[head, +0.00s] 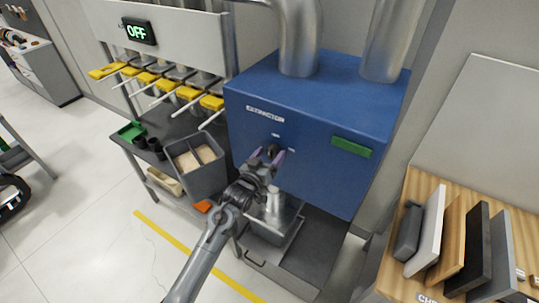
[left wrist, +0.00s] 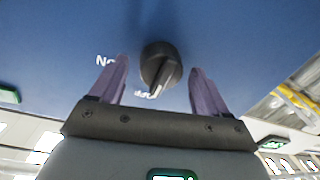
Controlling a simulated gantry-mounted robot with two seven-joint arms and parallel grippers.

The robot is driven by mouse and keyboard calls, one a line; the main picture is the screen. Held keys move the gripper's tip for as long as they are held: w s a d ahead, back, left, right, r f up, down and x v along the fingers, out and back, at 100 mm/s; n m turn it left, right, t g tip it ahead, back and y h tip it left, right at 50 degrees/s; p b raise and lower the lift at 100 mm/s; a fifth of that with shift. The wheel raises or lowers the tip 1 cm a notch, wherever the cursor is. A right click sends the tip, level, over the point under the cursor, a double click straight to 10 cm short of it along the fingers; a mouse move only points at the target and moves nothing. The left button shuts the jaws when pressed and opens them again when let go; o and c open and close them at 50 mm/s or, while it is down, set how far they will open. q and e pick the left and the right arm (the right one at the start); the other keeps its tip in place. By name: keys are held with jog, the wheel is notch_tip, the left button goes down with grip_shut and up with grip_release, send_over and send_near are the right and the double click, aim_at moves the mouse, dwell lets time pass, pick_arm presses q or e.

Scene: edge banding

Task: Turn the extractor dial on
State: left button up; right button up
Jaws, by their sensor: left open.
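The extractor dial (left wrist: 160,65) is a dark round knob with a pale pointer on the blue extractor cabinet (head: 305,115). In the left wrist view it sits between the two purple fingertips of my left gripper (left wrist: 158,82), with a gap on each side. The pointer is at the bottom of the knob, beside partly hidden white lettering. In the head view my left gripper (head: 267,157) is at the cabinet's front, and the dial (head: 273,150) shows just at its fingers. The gripper is open. My right gripper is out of view.
A lit sign (head: 138,31) reads OFF above several yellow-handled gates (head: 170,85) at left. A green panel (head: 352,146) is on the cabinet's right front. A grey bin (head: 197,165) stands left, and a wooden bench (head: 415,190) with upright boards is at right.

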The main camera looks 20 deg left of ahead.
pick_arm(q)
jog(key=shift+c, duration=0.2)
jog(key=c, duration=1)
jog(key=shift+w+m, duration=0.1)
jog(key=shift+m, duration=0.4)
jog(key=m+b, duration=0.1)
jog(key=m, duration=0.2)
jog(key=shift+f, duration=0.1)
jog(key=m, duration=0.2)
jog(key=m+b, duration=0.1)
jog(key=m, duration=0.2)
jog(key=shift+m+t+h, duration=0.3)
jog(key=shift+h, duration=0.1)
jog(key=m+b, duration=0.1)
jog(key=m, duration=0.3)
jog(key=shift+f+m+b, duration=0.1)
jog(key=shift+m+b, duration=0.25)
jog(key=shift+m, duration=0.05)
jog(key=shift+m+h+b, duration=0.3)
jog(key=shift+m+b, duration=0.2)
jog(key=shift+m, duration=1.9)
